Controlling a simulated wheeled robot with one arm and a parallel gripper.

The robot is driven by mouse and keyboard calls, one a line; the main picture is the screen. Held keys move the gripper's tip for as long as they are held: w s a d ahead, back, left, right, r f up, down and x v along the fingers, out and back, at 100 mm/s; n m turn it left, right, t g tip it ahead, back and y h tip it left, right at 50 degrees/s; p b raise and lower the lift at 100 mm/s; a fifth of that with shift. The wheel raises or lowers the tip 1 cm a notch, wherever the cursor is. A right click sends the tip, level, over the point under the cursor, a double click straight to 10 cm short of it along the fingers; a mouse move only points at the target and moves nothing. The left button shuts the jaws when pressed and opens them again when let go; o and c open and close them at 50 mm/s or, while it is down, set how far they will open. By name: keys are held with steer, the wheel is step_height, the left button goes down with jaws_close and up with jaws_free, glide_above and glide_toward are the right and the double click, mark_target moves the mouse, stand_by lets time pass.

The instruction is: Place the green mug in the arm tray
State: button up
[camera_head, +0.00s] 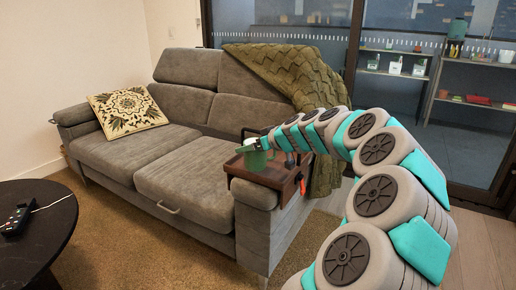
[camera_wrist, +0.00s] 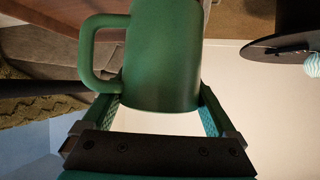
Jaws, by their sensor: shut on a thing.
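The green mug (camera_head: 256,160) is at the left part of the brown wooden arm tray (camera_head: 262,180), which sits on the sofa's right armrest. I cannot tell whether the mug touches the tray floor or hangs just above it. My gripper (camera_head: 266,143) reaches in from the right and is shut on the mug. In the wrist view the mug (camera_wrist: 165,55) fills the upper middle, its handle to the left. The two fingers of my gripper (camera_wrist: 160,108) press on both sides of its body. The mug's far side is hidden.
The grey sofa (camera_head: 185,165) holds a patterned cushion (camera_head: 128,110). A green knitted throw (camera_head: 295,72) drapes over its back and side. A dark round table (camera_head: 45,225) with a remote (camera_head: 16,218) stands at left. Small dark items behind the mug are unclear.

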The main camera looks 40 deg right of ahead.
steer(key=shift+w+d+f, duration=0.35)
steer(key=shift+d+f, duration=0.2)
steer(key=shift+d, duration=0.2)
steer(key=shift+w+d+f, duration=0.3)
steer(key=shift+d+f, duration=0.2)
steer(key=shift+d, duration=0.2)
steer(key=shift+d+f, duration=0.25)
steer(key=shift+f, duration=0.1)
steer(key=o, duration=1.3)
steer(key=shift+r+p, duration=0.25)
steer(key=shift+p, duration=0.05)
steer(key=b+v, duration=0.1)
steer(key=v, duration=1)
steer(key=shift+s+r, duration=0.1)
steer(key=shift+s, duration=0.3)
